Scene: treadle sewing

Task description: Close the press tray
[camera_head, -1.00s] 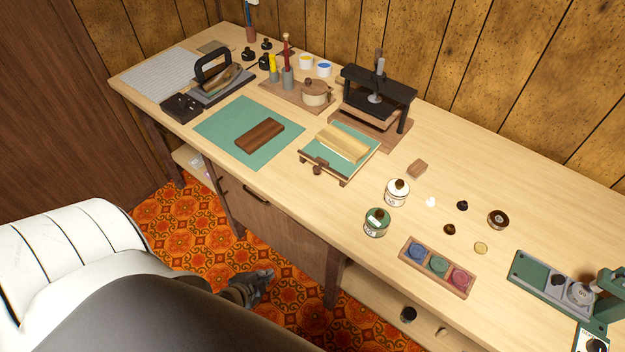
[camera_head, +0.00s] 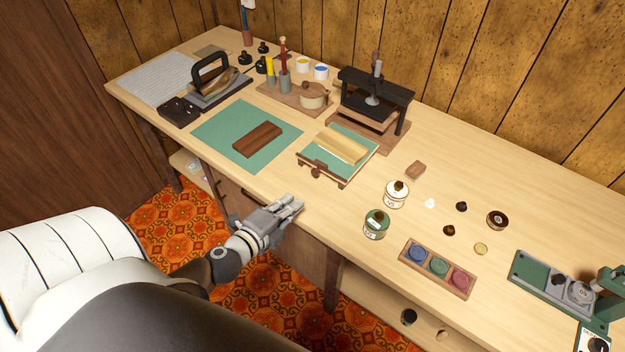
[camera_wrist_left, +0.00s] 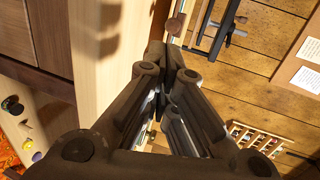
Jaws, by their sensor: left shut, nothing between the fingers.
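The press (camera_head: 376,97) is a black frame with a screw on a wooden base, at the back of the bench. Its tray (camera_head: 322,167) is pulled out towards the front edge, with a green mat, a cream block (camera_head: 342,146) on it and a round knob (camera_head: 316,173) on its front. My left gripper (camera_head: 298,204) is shut and empty, at the bench's front edge, below and left of the tray's front. In the left wrist view its fingers (camera_wrist_left: 168,75) are together, and a round brown knob (camera_wrist_left: 174,26) shows just beyond them. My right gripper is not in view.
A green mat with a brown block (camera_head: 258,139) lies left of the tray. White and green jars (camera_head: 376,224) and a box of coloured pads (camera_head: 437,267) stand to the right. Bare bench lies between tray and jars.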

